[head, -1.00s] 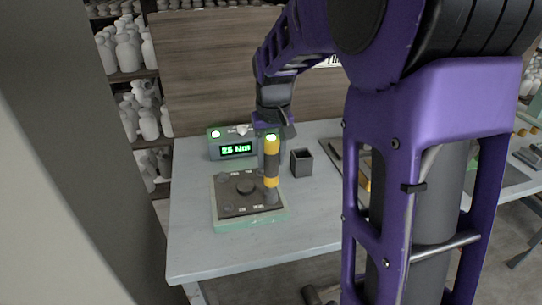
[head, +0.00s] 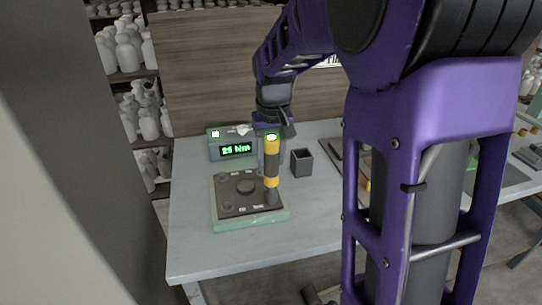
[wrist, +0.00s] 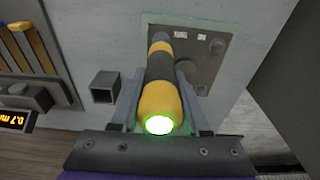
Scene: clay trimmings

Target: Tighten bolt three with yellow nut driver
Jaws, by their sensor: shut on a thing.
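The yellow nut driver (head: 271,147) stands upright, with yellow and dark bands and a green-lit top end. My gripper (head: 271,138) is shut on it near its top; the wrist view shows the fingers (wrist: 160,88) on both sides of its dark middle. Its lower end meets the right part of the dark plate (head: 238,202) on a green base (head: 235,224). The bolt under the driver is hidden, so I cannot tell how it sits on it. Other bolts show at the plate's left corners (head: 227,208), around a central round knob (head: 246,187).
A torque display (head: 236,150) behind the plate reads about 25 Nm in green. A small dark open box (head: 301,162) stands right of the driver. A rack with yellow-handled tools (wrist: 35,50) shows in the wrist view. The table (head: 205,258) is clear in front.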

